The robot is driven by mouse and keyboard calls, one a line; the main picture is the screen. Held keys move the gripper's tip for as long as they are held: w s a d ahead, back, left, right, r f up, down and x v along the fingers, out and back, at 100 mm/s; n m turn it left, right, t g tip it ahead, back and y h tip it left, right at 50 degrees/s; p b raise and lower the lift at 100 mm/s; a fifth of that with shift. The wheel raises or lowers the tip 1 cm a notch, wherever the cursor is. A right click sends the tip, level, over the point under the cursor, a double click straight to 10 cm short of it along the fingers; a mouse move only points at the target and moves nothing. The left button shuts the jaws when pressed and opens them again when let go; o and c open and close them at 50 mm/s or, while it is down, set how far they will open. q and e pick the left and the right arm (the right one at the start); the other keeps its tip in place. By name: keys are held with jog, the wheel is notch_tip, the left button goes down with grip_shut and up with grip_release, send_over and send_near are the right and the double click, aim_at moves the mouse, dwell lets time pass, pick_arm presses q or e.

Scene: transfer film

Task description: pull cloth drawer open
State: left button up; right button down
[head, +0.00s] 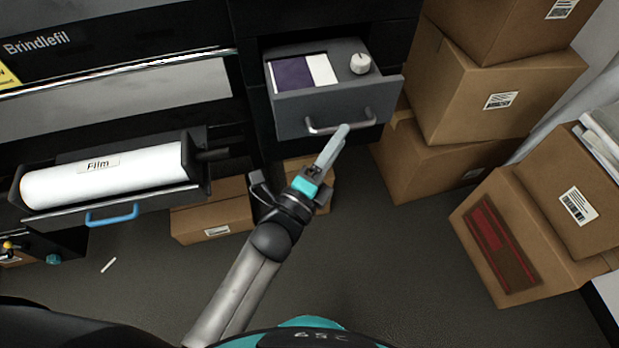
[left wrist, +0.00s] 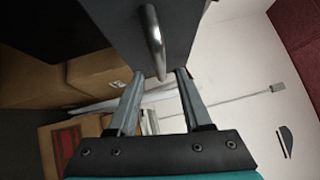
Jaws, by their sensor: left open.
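The grey cloth drawer (head: 290,117) stands pulled out from the black cabinet. Inside it are a purple and white cloth (head: 303,72) and a round white knob-like item (head: 360,63). Its metal bar handle (head: 341,124) runs across the front and also shows in the left wrist view (left wrist: 154,42). My left gripper (head: 338,138) is just in front of and below the handle. In the left wrist view its two fingers (left wrist: 158,92) are spread apart, with the handle's end close to the gap between the tips. I cannot tell whether a finger touches it. My right gripper is not visible.
A white film roll (head: 115,177) lies in a tray with a blue handle (head: 112,215) at left. Cardboard boxes (head: 497,95) are stacked close on the right, and another box (head: 212,220) stands under the cabinet. The floor (head: 370,260) in front is mostly clear.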

pick_arm(q)
jog(key=v, duration=1)
jog(key=shift+s+a, duration=0.2)
jog(key=shift+s, duration=0.1)
jog(key=shift+f, duration=0.15)
jog(key=s+a+f+n+g+y+b, duration=0.15)
jog(key=f+n, duration=0.25)
jog(key=f, duration=0.5)
jog(key=s+a+f+n+g+y+b, duration=0.1)
jog(key=s+a+f+n+g+y, duration=0.15)
jog(key=f, duration=0.75)
jog(key=s+a+f+n+g+y+b, duration=0.1)
jog(key=a+f+n+g+y, duration=0.15)
jog(key=f+n, duration=0.45)
jog(key=s+a+f+n+g+y+b, duration=0.1)
jog(key=s+a+f+n+g, duration=0.3)
jog(key=s+f, duration=0.6)
jog(key=s+a+f+n+g+y+b, duration=0.1)
jog(key=s+a+f+n+g, duration=0.4)
jog(key=s+f, duration=0.6)
jog(key=shift+s+g, duration=0.35)
jog(key=shift+s, duration=0.6)
jog(key=shift+f, duration=0.1)
